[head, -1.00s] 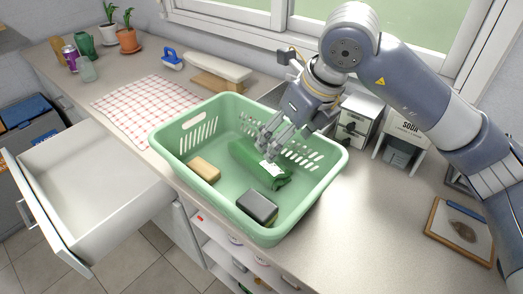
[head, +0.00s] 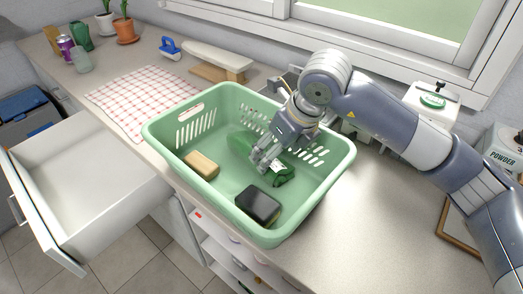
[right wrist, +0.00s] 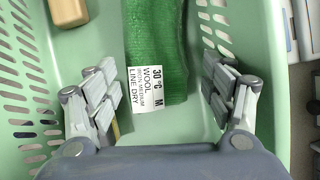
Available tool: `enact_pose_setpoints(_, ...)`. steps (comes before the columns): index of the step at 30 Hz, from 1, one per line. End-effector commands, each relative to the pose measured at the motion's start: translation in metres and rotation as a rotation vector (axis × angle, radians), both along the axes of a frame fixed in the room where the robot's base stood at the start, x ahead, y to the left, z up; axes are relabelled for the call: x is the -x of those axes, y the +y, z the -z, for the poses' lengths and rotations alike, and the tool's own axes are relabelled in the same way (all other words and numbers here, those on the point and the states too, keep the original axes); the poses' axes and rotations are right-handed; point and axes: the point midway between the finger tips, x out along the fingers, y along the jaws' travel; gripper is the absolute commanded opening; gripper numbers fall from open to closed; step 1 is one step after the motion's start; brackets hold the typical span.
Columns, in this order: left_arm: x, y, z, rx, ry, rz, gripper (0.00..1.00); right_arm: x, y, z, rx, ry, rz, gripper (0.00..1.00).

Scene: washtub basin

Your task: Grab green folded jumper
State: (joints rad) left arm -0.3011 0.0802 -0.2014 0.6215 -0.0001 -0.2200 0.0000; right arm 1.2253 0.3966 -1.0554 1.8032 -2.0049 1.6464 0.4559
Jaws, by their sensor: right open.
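The green folded jumper (head: 284,178) lies in the light green basket (head: 338,178), partly hidden behind my right gripper (head: 265,162) in the head view. In the right wrist view the jumper (right wrist: 155,45) is a long green knit roll with a white care label reading wool and line dry. My right gripper (right wrist: 160,95) is open. One finger is on each side of the jumper, with a gap visible on both sides. I cannot tell how far the fingertips are above the basket floor. My left gripper is not in view.
A tan bar (head: 202,165) and a black-topped sponge (head: 258,205) lie in the basket. The slotted basket walls rise close around my gripper. An open white drawer (head: 85,175) is at left, a checked cloth (head: 140,100) behind. The counter at right is mostly clear.

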Motion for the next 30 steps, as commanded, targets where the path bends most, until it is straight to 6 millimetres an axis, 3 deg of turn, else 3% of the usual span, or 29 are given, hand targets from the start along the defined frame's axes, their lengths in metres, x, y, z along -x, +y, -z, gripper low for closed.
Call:
enact_pose_setpoints(6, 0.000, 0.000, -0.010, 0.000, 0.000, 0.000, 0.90, -0.009, 0.007, 0.027, 0.000, 0.003, 0.001, 0.75)
enact_pose_setpoints(14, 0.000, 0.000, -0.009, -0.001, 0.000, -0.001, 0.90, -0.010, 0.009, 0.032, 0.000, 0.000, 0.001, 0.75)
enact_pose_setpoints(15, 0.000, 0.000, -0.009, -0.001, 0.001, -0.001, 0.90, -0.010, 0.009, 0.032, 0.000, 0.000, 0.001, 0.73)
enact_pose_setpoints(20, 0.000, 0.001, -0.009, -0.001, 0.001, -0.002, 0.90, -0.010, 0.009, 0.032, 0.000, 0.000, 0.001, 0.37)
enact_pose_setpoints(30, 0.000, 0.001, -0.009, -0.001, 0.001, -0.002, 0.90, -0.011, 0.009, 0.028, -0.002, -0.003, 0.001, 0.37)
